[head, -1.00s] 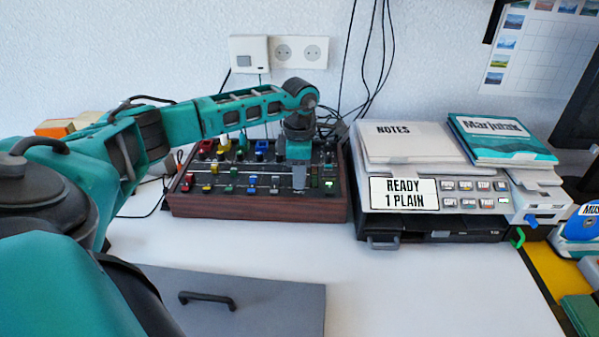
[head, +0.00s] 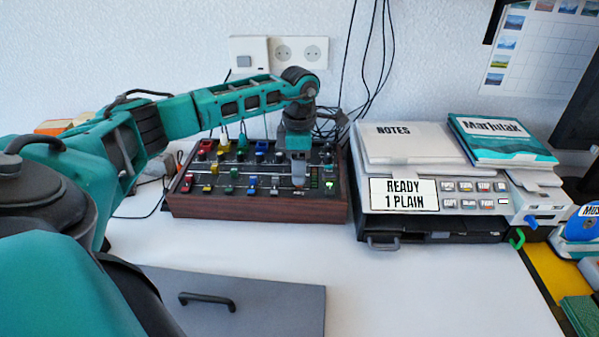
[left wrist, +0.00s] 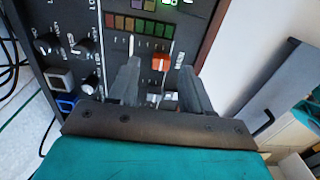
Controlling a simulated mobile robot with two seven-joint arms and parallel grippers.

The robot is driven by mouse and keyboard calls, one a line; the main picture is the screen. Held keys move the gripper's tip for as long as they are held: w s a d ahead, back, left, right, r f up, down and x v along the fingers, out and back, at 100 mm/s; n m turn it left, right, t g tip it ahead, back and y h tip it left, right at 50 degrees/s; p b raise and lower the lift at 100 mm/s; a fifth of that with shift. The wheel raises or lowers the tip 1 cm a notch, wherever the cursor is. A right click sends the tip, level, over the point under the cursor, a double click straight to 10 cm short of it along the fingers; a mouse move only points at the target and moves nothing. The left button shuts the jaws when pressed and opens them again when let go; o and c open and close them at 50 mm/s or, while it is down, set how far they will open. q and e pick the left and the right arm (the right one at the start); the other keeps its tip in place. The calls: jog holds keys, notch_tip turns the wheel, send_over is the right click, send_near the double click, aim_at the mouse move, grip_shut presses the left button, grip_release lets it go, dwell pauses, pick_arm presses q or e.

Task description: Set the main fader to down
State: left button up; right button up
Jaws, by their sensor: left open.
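The mixer (head: 255,205) is a dark panel in a wooden case, with coloured faders and knobs, at the back of the table. My left gripper (head: 298,182) is over its right part, pointing down. In the left wrist view my left gripper (left wrist: 158,75) is open, with one finger on each side of a red-orange fader cap (left wrist: 160,63) in a slot. This cap looks like the main fader, though its label is unreadable. I cannot tell whether the fingers touch it. In the head view the gripper hides the cap. My right gripper is not in view.
Pale fader caps (left wrist: 152,98) show near the fingers' base in the left wrist view. A grey printer (head: 440,190) with papers and a book (head: 500,138) stands to the right of the mixer. Cables hang behind.

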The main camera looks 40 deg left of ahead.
pick_arm(q)
notch_tip(320, 180, up, 11)
jog(key=shift+f+p, duration=0.2)
jog(key=shift+p, duration=0.25)
dwell(0.3)
